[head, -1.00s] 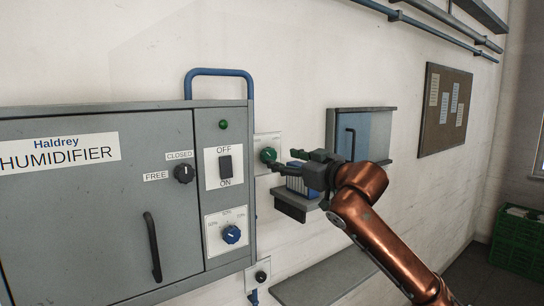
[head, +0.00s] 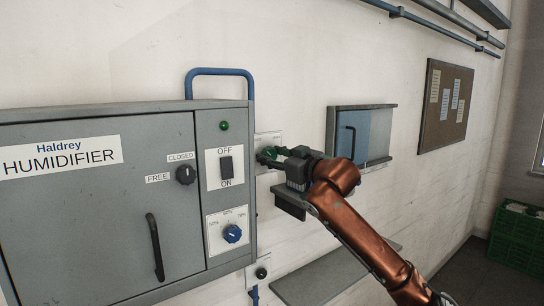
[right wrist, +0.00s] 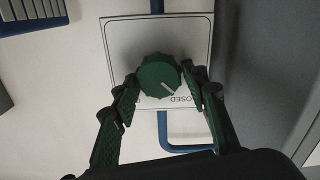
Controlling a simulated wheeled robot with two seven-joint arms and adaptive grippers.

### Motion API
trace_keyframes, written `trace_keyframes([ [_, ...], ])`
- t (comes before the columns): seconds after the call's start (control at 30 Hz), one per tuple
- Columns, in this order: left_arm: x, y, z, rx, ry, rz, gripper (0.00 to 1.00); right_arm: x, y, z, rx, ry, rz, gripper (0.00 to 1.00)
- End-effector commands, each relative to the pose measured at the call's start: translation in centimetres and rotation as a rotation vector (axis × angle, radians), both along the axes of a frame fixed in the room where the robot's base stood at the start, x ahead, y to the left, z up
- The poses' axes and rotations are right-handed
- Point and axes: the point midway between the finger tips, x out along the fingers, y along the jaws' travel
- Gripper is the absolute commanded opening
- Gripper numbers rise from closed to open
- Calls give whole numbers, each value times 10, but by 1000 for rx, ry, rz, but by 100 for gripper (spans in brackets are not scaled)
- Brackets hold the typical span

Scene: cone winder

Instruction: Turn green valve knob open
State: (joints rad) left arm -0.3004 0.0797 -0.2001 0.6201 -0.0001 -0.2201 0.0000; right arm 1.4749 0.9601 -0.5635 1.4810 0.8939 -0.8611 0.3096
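The green valve knob (right wrist: 158,75) sits on a white plate (right wrist: 113,43) on the wall, right of the humidifier cabinet. Its pale pointer mark aims to the lower right in the right wrist view, toward a label reading "...OSED", partly hidden. Another label at the plate's lower left is mostly covered by a finger. My right gripper (right wrist: 161,78) has one finger on each side of the knob, with narrow gaps seeming to show at the fingertips. In the head view, my right gripper (head: 270,157) largely hides the knob. My left gripper is in neither view.
The humidifier cabinet (head: 95,200) with a blue pipe loop (head: 218,72) stands left of the knob. A small shelf (head: 290,199) lies just below my right gripper. A blue-grey wall box (head: 360,135) hangs to the right. A grey ledge (head: 320,282) is lower down.

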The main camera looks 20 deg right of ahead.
Motion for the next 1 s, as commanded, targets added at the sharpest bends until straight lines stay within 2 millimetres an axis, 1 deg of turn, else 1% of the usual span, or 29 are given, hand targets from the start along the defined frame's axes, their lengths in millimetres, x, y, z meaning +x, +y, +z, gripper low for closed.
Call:
trace_keyframes([
  [0.03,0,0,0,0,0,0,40,0,0,0,0,0,0,36],
  [0.3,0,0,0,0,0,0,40,0,0,0,0,0,0,18],
  [0.4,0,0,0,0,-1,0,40,0,-1,0,0,0,0,12],
  [0.57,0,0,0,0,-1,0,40,0,0,0,10,5,0,12],
  [0.77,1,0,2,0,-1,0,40,0,-1,0,69,26,-1,12],
  [1.0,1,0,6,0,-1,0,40,1,-1,0,232,85,1,12],
])
